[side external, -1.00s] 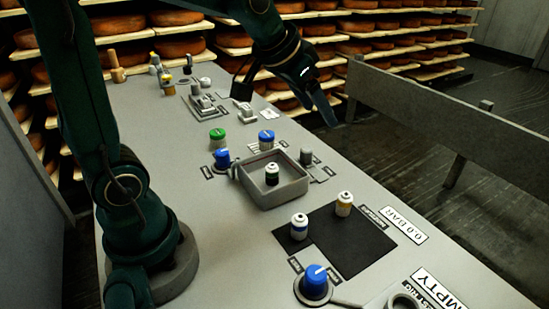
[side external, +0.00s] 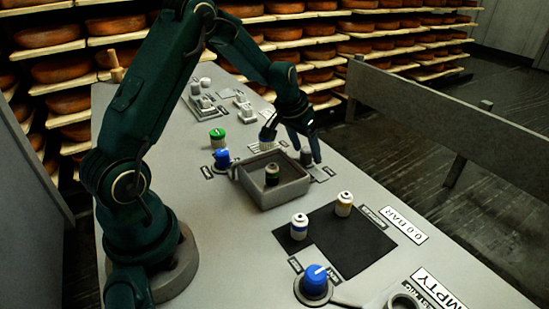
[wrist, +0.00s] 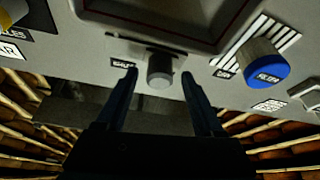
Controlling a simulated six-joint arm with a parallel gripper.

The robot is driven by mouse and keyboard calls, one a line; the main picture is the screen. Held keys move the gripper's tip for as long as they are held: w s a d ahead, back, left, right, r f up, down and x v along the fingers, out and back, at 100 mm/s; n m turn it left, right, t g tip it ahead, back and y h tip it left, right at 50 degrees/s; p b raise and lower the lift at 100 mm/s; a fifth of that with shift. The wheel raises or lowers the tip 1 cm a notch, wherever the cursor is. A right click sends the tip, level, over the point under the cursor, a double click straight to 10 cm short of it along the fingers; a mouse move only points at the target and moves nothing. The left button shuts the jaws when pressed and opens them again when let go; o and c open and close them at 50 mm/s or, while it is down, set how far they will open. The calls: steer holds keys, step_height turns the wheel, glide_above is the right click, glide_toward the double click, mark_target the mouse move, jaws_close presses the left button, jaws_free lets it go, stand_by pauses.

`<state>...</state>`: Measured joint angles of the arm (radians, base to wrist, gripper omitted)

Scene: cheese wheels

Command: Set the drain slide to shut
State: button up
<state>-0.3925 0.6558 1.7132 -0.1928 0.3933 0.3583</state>
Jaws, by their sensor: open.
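A grey cylindrical knob (side external: 306,157) stands at the far right side of the square basin, and I take it to be the drain slide. In the wrist view my gripper (wrist: 159,75) is open, one fingertip on each side of the knob, with visible gaps. I cannot tell how deep the fingers reach around it.
The raised basin (side external: 270,203) holds a small dark-and-white jar (side external: 272,174). Another blue knob (side external: 222,157) and a green-topped one (side external: 217,136) are nearby. Two jars (side external: 299,226) stand around the dark mat.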

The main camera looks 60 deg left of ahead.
steer(key=shift+w+f, duration=0.2)
steer(key=shift+f, duration=0.3)
jaws_close()
stand_by(1.2)
